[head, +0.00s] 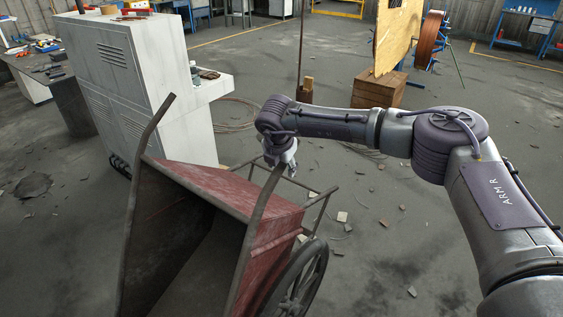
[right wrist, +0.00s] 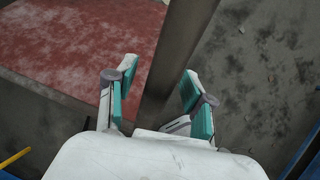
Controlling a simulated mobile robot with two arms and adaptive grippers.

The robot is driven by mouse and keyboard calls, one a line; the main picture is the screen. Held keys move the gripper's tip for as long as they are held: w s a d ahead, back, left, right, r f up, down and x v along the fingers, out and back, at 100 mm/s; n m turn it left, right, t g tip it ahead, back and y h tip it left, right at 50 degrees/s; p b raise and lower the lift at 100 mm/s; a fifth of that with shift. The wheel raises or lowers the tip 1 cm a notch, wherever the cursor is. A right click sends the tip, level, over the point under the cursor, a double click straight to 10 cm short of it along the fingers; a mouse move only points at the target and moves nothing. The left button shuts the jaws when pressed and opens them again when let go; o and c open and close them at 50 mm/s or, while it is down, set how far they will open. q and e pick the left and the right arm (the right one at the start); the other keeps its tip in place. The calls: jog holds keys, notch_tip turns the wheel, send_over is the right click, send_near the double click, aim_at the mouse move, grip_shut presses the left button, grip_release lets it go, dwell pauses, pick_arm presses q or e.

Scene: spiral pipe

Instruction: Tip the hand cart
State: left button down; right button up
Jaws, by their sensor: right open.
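The hand cart (head: 272,250) has a worn red body, dark metal handles and a spoked wheel (head: 300,285). It stands tilted in the front middle of the head view, its open side facing me. Its left handle (head: 150,132) rises free. My right gripper (head: 281,158) is at the upper end of the right handle (head: 257,215). In the right wrist view, the open gripper (right wrist: 158,82) has its teal-padded fingers on either side of the dark handle bar (right wrist: 181,42), with gaps visible. The red cart panel (right wrist: 75,45) lies beyond. My left gripper is out of view.
A white machine cabinet (head: 110,85) stands close behind the cart on the left. A wooden crate (head: 378,92) and a cable reel (head: 429,38) stand at the back. Small rubble (head: 384,223) is scattered on the floor. The floor at right is mostly clear.

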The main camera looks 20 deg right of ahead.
grip_shut()
dwell(0.3)
